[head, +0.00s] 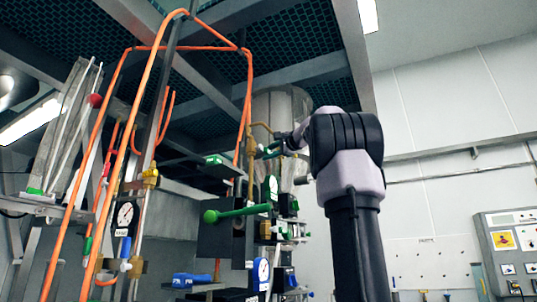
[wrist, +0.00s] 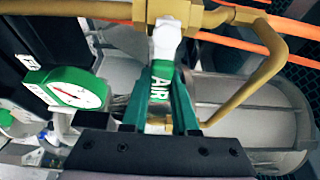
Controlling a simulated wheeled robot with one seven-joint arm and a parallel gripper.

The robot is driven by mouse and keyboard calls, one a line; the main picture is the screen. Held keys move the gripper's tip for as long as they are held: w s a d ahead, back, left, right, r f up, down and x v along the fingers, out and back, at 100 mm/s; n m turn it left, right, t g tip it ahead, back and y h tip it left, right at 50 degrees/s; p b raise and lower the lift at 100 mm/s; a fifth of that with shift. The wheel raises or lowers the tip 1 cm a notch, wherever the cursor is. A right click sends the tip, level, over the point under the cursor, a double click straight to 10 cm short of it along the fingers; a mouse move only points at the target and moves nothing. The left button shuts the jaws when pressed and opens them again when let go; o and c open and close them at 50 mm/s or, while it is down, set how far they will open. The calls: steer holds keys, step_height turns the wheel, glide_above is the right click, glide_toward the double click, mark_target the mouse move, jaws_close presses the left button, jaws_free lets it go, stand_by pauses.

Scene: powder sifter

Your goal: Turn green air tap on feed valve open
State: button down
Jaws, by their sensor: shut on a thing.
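The green air tap (wrist: 161,75) has a flat green handle lettered AIR and a white hub at the brass pipe (wrist: 110,10). In the wrist view the handle points down from the hub, across the pipe's run. My gripper (wrist: 160,105) is shut on this handle, with one dark green finger on each side of it. In the head view my gripper (head: 277,148) is at the upper pipework, right of the orange hoses. The tap is small and partly hidden by my gripper there.
A green-rimmed gauge (wrist: 80,92) sits close left of my fingers. A bent brass pipe (wrist: 272,65) and orange hoses (wrist: 295,52) run close on the right. A long green lever (head: 238,212) sticks out lower down. A control panel (head: 510,250) stands far right.

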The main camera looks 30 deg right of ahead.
steer(key=shift+n, duration=0.3)
step_height(320, 180, up, 2)
steer(key=n, duration=0.2)
steer(key=n+t+y, duration=0.1)
steer(key=n, duration=0.1)
steer(key=shift+s+a+r+t, duration=0.1)
steer(key=shift+a+t, duration=0.05)
steer(key=shift+t, duration=0.15)
steer(key=n, duration=0.2)
steer(key=r+n+y, duration=0.1)
steer(key=a+r+n+y, duration=0.1)
steer(key=n, duration=0.1)
steer(key=shift+s+n+t, duration=0.3)
steer(key=shift+s, duration=0.1)
steer(key=n+y, duration=0.1)
steer(key=n, duration=0.1)
steer(key=a+n+y, duration=0.1)
steer(key=n, duration=0.1)
steer(key=s+r+n+y, duration=0.1)
steer(key=n, duration=0.1)
steer(key=shift+a, duration=0.25)
steer(key=shift+s+a+r+n+g+y, duration=0.1)
steer(key=shift+s+a+n+g+y, duration=0.35)
steer(key=shift+n, duration=0.6)
steer(key=shift+a+r+n+g+y, duration=0.1)
steer(key=shift+n+g+y, duration=0.1)
steer(key=shift+n+y, duration=0.6)
steer(key=shift+s+a+n+g+y, duration=0.25)
steer(key=shift+n+g+y, duration=0.1)
steer(key=shift+n, duration=0.9)
